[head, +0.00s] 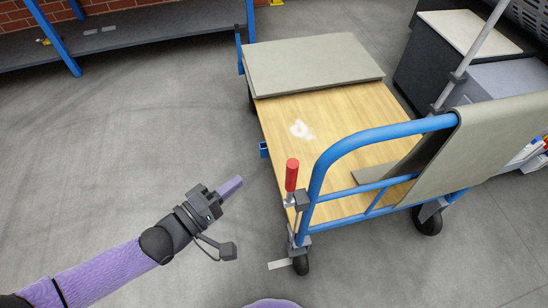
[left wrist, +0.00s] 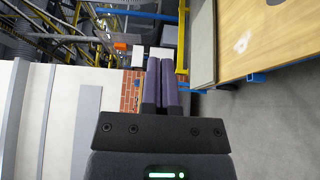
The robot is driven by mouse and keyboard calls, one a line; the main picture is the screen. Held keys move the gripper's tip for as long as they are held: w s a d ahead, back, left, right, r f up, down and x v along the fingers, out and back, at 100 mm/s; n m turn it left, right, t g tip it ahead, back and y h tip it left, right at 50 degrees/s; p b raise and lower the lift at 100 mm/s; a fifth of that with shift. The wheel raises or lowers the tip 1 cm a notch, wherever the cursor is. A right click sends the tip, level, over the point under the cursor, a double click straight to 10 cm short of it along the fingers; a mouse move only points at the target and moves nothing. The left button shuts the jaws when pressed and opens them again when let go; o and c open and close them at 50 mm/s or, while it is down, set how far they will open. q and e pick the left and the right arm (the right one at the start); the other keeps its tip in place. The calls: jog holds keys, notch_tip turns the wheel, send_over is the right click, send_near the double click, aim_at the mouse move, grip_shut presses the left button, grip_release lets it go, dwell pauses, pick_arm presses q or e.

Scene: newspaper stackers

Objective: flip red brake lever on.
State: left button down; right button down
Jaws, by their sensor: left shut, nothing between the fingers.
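The red brake lever (head: 291,175) stands upright at the near left corner of the cart, beside the blue handle frame. It is a red grip on a grey stem above a caster. My left gripper (head: 238,181) is shut and empty, apart from the lever and to its left, over the floor. In the left wrist view the two purple fingers (left wrist: 160,85) lie together with nothing between them. The cart's wooden deck (head: 345,125) also shows in the left wrist view (left wrist: 245,45); the red lever does not. My right gripper is not in view.
A grey-green mat (head: 310,62) lies on the deck's far end, and another cloth (head: 490,145) hangs over the blue handle (head: 385,132). Dark cabinets (head: 440,60) stand behind on the right. A shelf (head: 130,35) runs along the brick wall. The floor left of the cart is clear.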

aim_at(291, 185)
pick_arm(q)
jog(key=w+d+b, duration=0.2)
jog(key=w+d, duration=0.2)
jog(key=d, duration=0.4)
jog(key=shift+d, duration=0.3)
dwell(0.3)
jog(key=shift+s+d+m, duration=0.1)
jog(key=shift+s+m, duration=0.3)
jog(key=shift+s, duration=0.05)
